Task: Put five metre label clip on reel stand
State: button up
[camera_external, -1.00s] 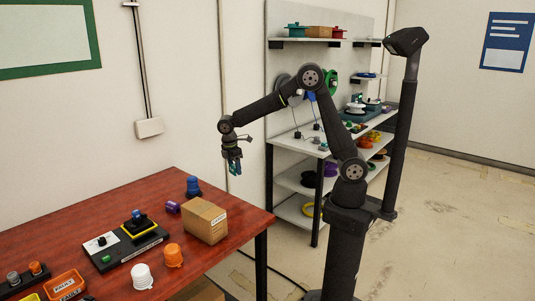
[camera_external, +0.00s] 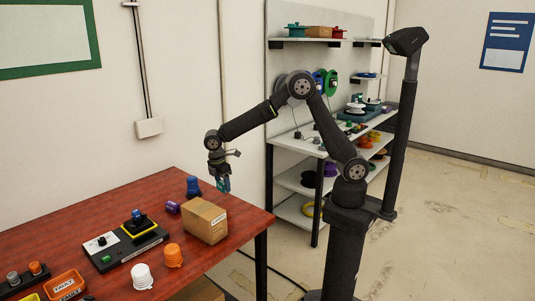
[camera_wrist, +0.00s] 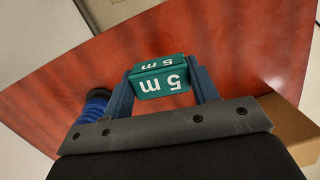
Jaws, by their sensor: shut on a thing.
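My gripper (camera_external: 220,178) is shut on the five metre label clip, a teal-green block (camera_wrist: 162,84) marked "5 m" in white. The clip sits between the two blue fingers in the wrist view, its lettering upside down. In the external view the small clip (camera_external: 224,185) hangs below my gripper, over the far right part of the red table, just behind the cardboard box. Round reels, one of them green (camera_external: 331,83), stand at the grey bench behind my arm. My arm partly hides them, and I cannot make out the reel stand clearly.
The red table (camera_external: 95,210) holds a cardboard box (camera_external: 205,221), a blue stepped piece (camera_external: 193,187), a purple piece (camera_external: 173,207), a black control box (camera_external: 125,246), and white (camera_external: 142,277) and orange (camera_external: 173,256) pieces. The grey bench (camera_external: 300,143) stands behind, with shelves below.

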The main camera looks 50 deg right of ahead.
aim_at(221, 205)
jog(key=a, duration=0.1)
jog(key=a+f, duration=0.2)
jog(key=shift+s+a, duration=0.15)
jog(key=shift+s, duration=0.2)
jog(key=shift+f, duration=1.85)
jog(key=shift+f, duration=0.1)
jog(key=shift+f, duration=0.15)
jog(key=o, duration=1)
jog(key=shift+o, duration=0.2)
notch_tip(221, 205, up, 17)
jog(key=a, duration=0.2)
jog(key=shift+w+a, duration=0.15)
jog(key=shift+w, duration=0.05)
jog(key=shift+o, duration=0.4)
jog(key=shift+r, duration=0.2)
